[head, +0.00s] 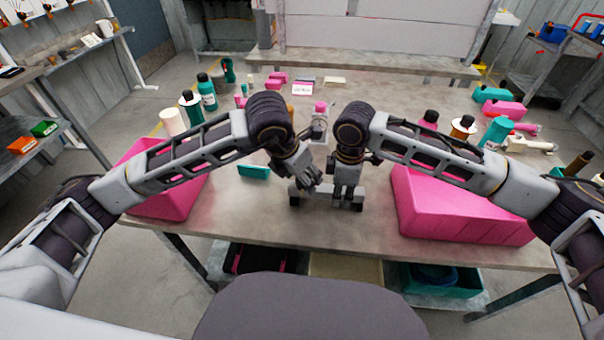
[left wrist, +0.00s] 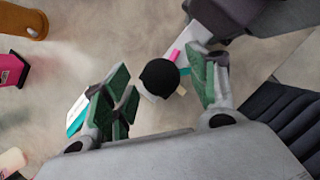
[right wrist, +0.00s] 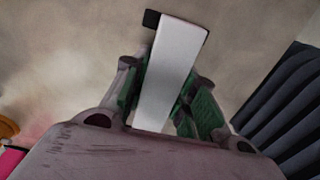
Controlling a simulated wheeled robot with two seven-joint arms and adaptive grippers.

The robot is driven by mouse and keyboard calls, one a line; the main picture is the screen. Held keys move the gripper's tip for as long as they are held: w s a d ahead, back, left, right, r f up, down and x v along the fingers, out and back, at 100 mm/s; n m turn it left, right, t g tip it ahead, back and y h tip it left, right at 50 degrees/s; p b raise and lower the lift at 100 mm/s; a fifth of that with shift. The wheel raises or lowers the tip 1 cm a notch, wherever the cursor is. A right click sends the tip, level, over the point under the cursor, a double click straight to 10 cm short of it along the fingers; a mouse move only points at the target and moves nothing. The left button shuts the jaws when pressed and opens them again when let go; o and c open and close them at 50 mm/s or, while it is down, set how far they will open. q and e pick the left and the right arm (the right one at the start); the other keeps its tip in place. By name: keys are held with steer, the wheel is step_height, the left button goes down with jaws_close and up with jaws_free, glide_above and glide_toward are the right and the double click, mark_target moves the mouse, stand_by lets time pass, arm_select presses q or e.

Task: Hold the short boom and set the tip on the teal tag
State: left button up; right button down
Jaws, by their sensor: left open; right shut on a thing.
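The pale grey bar (right wrist: 172,75), which looks like the short boom, lies between the fingers of my right gripper (right wrist: 158,112), shut on it. A dark piece shows at the bar's far end. In the head view my right gripper (head: 347,195) is low over the table's middle, at a grey bar-like part (head: 325,193) with dark ends. My left gripper (head: 312,181) is open beside it. In the left wrist view a black round knob (left wrist: 159,77) lies between the open left fingers (left wrist: 165,98). Small pink (left wrist: 175,55) and teal (left wrist: 186,71) tags show beside the knob. The boom's tip contact is unclear.
A flat teal piece (head: 253,171) lies left of the grippers. Pink bins stand at the left (head: 175,200) and right (head: 455,215) of the table. Bottles and small parts line the back. A grey post with a pink top (head: 320,108) stands just behind the grippers.

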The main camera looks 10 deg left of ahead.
arm_select(q)
steer(key=shift+r, duration=0.1)
steer(key=v, duration=1.1)
steer(key=shift+s+r, duration=0.15)
steer(key=shift+r, duration=0.2)
steer(key=shift+a, duration=0.15)
arm_select(e)
steer(key=c, duration=1.1)
jaws_free()
steer(key=shift+o, duration=0.2)
steer(key=shift+r, duration=0.15)
step_height(320, 180, up, 12)
arm_select(q)
steer(key=shift+r, duration=0.1)
step_height(320, 180, up, 21)
steer(key=p, duration=2.1)
arm_select(e)
step_height(320, 180, up, 21)
